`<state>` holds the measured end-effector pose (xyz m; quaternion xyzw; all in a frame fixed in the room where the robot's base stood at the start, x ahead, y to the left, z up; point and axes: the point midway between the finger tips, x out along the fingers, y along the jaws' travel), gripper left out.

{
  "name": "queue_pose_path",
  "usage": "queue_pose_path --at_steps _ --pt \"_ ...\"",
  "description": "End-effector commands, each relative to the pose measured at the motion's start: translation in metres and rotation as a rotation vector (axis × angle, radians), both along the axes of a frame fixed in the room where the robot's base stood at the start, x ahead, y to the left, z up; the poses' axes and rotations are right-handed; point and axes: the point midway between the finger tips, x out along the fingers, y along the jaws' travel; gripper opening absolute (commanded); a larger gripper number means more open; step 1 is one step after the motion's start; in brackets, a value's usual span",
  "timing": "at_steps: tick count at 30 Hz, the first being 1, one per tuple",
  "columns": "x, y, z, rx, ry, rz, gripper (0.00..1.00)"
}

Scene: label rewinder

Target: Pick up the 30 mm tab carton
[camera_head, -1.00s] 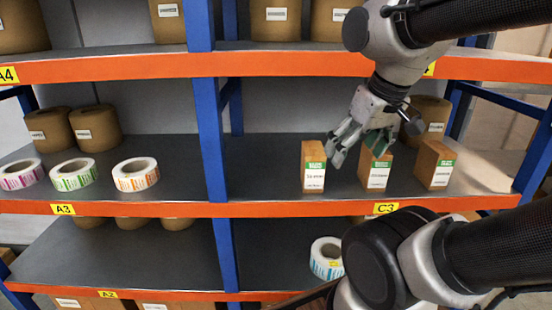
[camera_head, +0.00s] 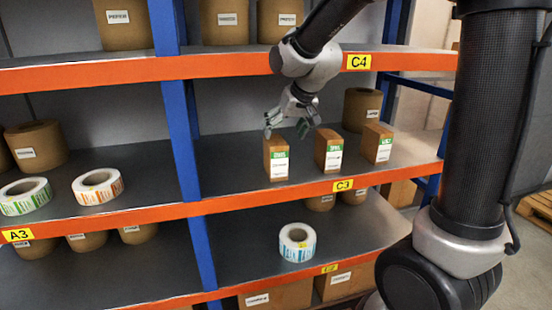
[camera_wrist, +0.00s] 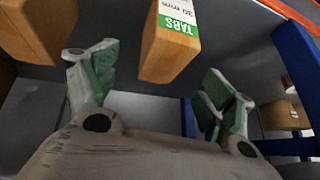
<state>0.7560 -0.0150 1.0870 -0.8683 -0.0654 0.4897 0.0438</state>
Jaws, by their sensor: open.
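The 30 mm tab carton (camera_wrist: 172,45) is a brown box with a white and green label reading TABS and 30 mm. In the wrist view it lies ahead, between the directions of my two spread fingers. In the head view it appears to be the leftmost carton (camera_head: 276,158) of a row of three, upright on the C3 shelf. My gripper (camera_head: 286,127) is open and empty, just above and around the top rear of that carton. It also shows in the wrist view (camera_wrist: 158,85). Contact cannot be judged.
The middle carton (camera_head: 328,151) stands close on the right, then the right carton (camera_head: 376,144). A brown roll (camera_head: 362,110) stands behind them. The orange C4 shelf beam (camera_head: 300,62) is above. A blue post (camera_head: 181,140) stands left, with clear shelf between it and the cartons.

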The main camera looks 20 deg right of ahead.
Motion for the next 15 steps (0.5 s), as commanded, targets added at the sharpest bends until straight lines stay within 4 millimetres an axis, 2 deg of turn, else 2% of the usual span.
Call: queue_pose_path --at_steps 15 --pt "0.035 0.014 -0.059 0.0 0.002 0.0 0.83"
